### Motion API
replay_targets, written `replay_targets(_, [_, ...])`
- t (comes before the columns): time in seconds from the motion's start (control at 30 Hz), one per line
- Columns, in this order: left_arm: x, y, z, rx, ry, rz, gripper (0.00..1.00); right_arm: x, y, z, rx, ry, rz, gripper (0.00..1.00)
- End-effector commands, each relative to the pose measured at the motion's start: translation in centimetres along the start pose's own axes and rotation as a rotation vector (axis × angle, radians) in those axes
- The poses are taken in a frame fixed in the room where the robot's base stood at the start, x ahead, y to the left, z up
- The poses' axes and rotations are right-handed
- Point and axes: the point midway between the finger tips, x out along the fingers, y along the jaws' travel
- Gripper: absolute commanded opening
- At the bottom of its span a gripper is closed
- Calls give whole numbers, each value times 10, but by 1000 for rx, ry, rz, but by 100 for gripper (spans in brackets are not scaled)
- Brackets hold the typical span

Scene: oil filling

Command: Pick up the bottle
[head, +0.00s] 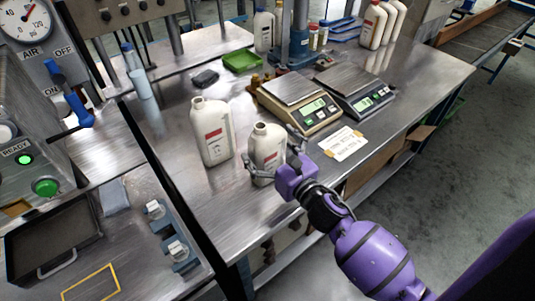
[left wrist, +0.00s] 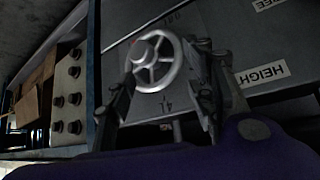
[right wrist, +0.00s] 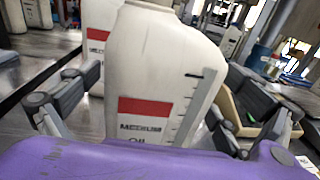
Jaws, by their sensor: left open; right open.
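Two white bottles with red labels stand upright on the metal table (head: 215,235). The nearer bottle (head: 268,147) is between the open fingers of my right gripper (head: 270,172). In the right wrist view this bottle (right wrist: 155,85) fills the middle, with the fingers of the gripper (right wrist: 150,112) spread on either side of it. I cannot tell whether either finger touches it. The other bottle (head: 210,135) stands just to its left, and part of it shows behind in the right wrist view. My left gripper (left wrist: 160,90) is open, in front of a handwheel (left wrist: 155,62); it is not in the head view.
Two scales (head: 300,103) stand behind and right of the bottles, with a paper note (head: 343,143) in front. A green tray (head: 241,61) and more white bottles (head: 371,25) are farther back. A control panel (head: 35,150) is at left. Table space left of the bottles is clear.

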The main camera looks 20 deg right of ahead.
Motion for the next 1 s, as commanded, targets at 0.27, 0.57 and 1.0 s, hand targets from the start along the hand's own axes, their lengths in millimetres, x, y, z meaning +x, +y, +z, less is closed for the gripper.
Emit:
replay_targets(0.27, [0, 0, -2, 1, 3, 1, 50, 0, 0, 0, 1, 0, 0, 74])
replay_targets(0.57, [0, 0, -3, 1, 6, 1, 50, -1, 0, 0, 1, 0, 0, 53])
replay_targets(1.0, [-4, 1, -15, 0, 19, 3, 50, -4, 2, 41, -4, -4, 3, 53])
